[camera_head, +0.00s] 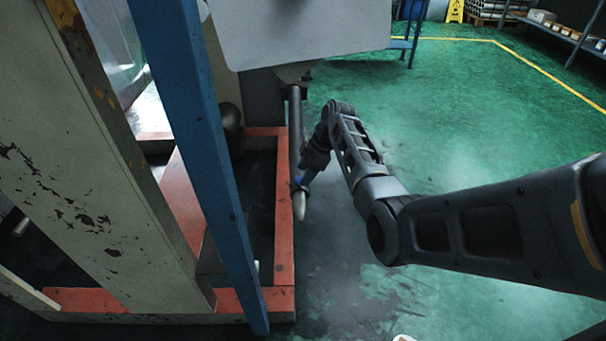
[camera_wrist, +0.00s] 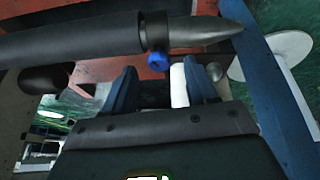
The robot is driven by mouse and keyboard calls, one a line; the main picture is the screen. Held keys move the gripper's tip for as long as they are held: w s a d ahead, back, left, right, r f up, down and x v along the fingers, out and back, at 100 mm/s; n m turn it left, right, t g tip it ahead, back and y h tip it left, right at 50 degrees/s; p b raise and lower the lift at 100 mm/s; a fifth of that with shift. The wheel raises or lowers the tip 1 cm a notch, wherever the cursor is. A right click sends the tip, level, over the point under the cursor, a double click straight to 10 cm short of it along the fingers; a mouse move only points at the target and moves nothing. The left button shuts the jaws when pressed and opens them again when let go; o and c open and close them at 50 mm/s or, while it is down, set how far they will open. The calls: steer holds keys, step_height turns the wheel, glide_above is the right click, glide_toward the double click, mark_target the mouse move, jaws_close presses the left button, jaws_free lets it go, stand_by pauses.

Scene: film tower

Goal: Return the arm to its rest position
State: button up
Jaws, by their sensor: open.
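My arm reaches in from the right in the head view, and my gripper (camera_head: 306,178) is at its far end, close to a grey pipe (camera_head: 296,125) that hangs down from the machine. In the wrist view my gripper (camera_wrist: 160,82) shows two blue fingers spread apart with nothing held between them. The pipe (camera_wrist: 70,38) crosses the top of that view, ending in a tapered metal tip (camera_wrist: 205,34). A blue knob (camera_wrist: 157,61) on the pipe sits just beyond the gap between the fingers. I cannot tell whether a finger touches it.
A blue post (camera_head: 190,130) and a red base frame (camera_head: 284,215) stand left of my gripper. A pale panel (camera_head: 295,30) overhangs above. The green floor (camera_head: 450,110) to the right is open, with a shelf (camera_head: 565,35) at the far right.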

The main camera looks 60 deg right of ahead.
steer(key=v, duration=0.5)
steer(key=shift+r+p, duration=0.2)
steer(key=shift+p, duration=0.15)
steer(key=s+a+f+m+t+h+p, duration=0.1)
steer(key=s+a+f+m, duration=0.1)
steer(key=s+a+f, duration=0.4)
steer(key=s+a+f+m+h+p, duration=0.1)
steer(key=s+a+f+h, duration=0.15)
steer(key=a, duration=0.45)
steer(key=s+a+r+m+t+p, duration=0.2)
steer(key=s+a+t, duration=0.1)
steer(key=s+a, duration=0.7)
steer(key=s+a+r+m+t+p, duration=0.1)
steer(key=s+a+r, duration=0.3)
steer(key=r, duration=0.6)
steer(key=s+a+r+m+t+y+p, duration=0.1)
steer(key=s+a+r+t, duration=0.2)
steer(key=s+r, duration=0.5)
steer(key=s+a+r+m+t+p, duration=0.1)
steer(key=s+a+r+t, duration=0.2)
steer(key=r, duration=0.9)
steer(key=s+a, duration=0.2)
steer(key=s, duration=0.1)
steer(key=shift+s+a+r+p, duration=0.25)
steer(key=shift+s+a+p, duration=0.05)
steer(key=shift+a, duration=0.05)
